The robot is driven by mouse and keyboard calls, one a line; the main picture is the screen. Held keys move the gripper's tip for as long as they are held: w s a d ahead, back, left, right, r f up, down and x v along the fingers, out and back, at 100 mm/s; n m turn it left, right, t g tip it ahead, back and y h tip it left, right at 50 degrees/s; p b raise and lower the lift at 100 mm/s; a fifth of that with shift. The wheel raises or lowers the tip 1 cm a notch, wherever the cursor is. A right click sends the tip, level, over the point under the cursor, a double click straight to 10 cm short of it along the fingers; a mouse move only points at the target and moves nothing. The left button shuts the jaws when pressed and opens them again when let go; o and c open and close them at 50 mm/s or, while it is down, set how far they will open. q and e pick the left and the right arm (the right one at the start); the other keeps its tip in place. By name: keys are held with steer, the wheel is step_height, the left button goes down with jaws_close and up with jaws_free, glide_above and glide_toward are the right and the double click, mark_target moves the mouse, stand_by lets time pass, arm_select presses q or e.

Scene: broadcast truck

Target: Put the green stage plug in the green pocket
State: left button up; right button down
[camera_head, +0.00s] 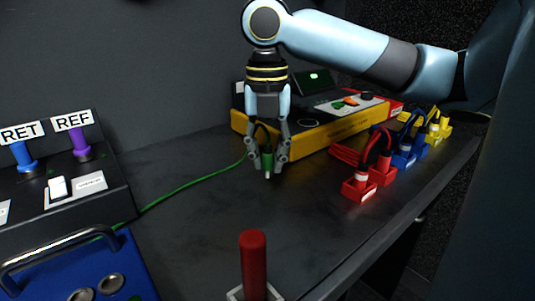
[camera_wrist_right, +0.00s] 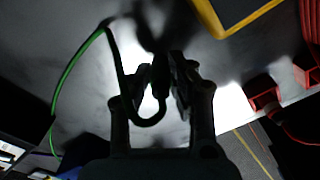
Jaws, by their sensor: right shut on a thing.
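My right gripper (camera_head: 268,158) is shut on the green stage plug (camera_head: 267,163), which hangs upright with its pale tip down, above the dark bench top. A green cable (camera_head: 190,184) runs from the plug to the left across the bench. In the right wrist view the gripper (camera_wrist_right: 165,85) is a dark silhouette against a bright patch, with the green cable (camera_wrist_right: 65,80) looping beside it. The plug itself is too dark to make out there. I cannot make out a green pocket in either view. My left gripper is not in view.
Red blocks (camera_head: 358,190), blue blocks (camera_head: 403,160) and yellow blocks (camera_head: 438,132) with looped cables line the bench's right edge. A yellow-sided box (camera_head: 330,133) stands behind the gripper. A black panel with RET and REF labels (camera_head: 72,122), a blue case (camera_head: 135,265) and a red handle (camera_head: 253,262) are nearer.

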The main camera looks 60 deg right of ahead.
steer(key=shift+f, duration=0.2)
steer(key=c, duration=1.2)
jaws_free()
steer(key=shift+r, duration=0.1)
